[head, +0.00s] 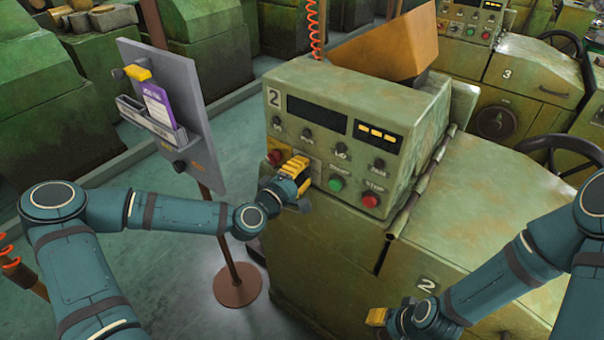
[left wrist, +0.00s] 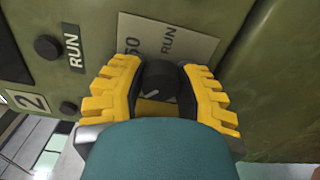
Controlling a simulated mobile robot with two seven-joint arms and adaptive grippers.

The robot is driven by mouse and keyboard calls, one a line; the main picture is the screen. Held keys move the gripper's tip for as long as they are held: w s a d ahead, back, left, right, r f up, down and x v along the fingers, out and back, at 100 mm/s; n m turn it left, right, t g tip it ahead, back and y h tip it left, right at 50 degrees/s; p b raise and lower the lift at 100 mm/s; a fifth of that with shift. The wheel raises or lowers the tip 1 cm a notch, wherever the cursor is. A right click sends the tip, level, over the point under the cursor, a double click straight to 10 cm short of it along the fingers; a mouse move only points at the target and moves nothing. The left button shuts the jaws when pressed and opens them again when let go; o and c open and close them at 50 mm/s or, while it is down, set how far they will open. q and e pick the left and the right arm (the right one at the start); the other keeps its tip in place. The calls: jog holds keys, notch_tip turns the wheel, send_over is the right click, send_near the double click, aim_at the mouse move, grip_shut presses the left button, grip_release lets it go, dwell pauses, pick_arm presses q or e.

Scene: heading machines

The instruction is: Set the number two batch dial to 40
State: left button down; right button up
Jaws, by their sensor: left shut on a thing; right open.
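Machine number two's green control panel (head: 325,142) faces me, with a dark display and several small black knobs. My left gripper (head: 298,166) is at the panel's lower left. In the left wrist view its yellow fingers (left wrist: 158,75) are shut on a black dial (left wrist: 160,78), one on each side. The dial has a white pointer line. The plate (left wrist: 165,38) behind it shows "50" and "RUN"; the rest of its scale is hidden by the gripper. The gripper hides the dial in the head view. My right gripper (head: 378,317) is open and empty, low at the front.
A red button (head: 275,156) sits just left of my left gripper, and a green button (head: 336,184) and red stop button (head: 371,200) sit right of it. A grey stand board (head: 165,110) is at left. Machine three (head: 525,75) is behind right.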

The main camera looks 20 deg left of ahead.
pick_arm(q)
jog(key=shift+m+b, duration=0.65)
jog(key=shift+m, duration=1.25)
jog(key=c, duration=0.6)
grip_release()
jog(key=shift+s+a, duration=0.1)
jog(key=v, duration=0.7)
jog(key=shift+s, duration=0.15)
